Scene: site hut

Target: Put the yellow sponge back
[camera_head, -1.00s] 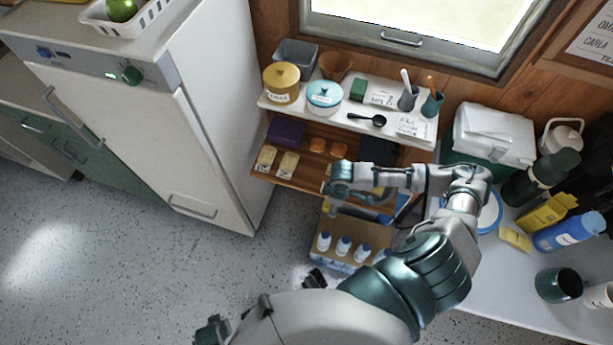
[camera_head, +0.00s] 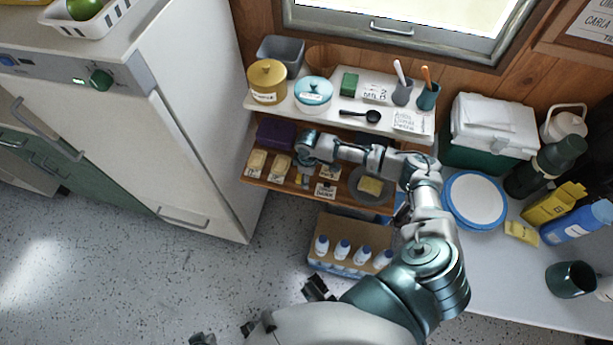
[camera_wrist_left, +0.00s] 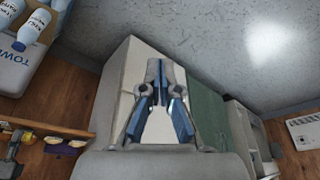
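A yellow sponge-like block (camera_head: 521,232) lies on the white counter beside a blue-rimmed plate. Another yellow block (camera_head: 370,186) lies on a dark round dish on the wooden middle shelf (camera_head: 258,181). My right gripper (camera_head: 304,172) is over the left-middle part of that shelf, beside the pale yellow packs (camera_head: 281,166). A small yellow patch shows at its fingers, but I cannot tell whether it is held. My left gripper (camera_wrist_left: 163,82) shows in the left wrist view with fingertips together and nothing seen between them, in front of the fridge (camera_wrist_left: 140,62).
A carton of bottles (camera_head: 334,225) stands on the floor below. The fridge (camera_head: 195,115) stands close on the left. A cool box (camera_head: 490,135) and bottles crowd the counter.

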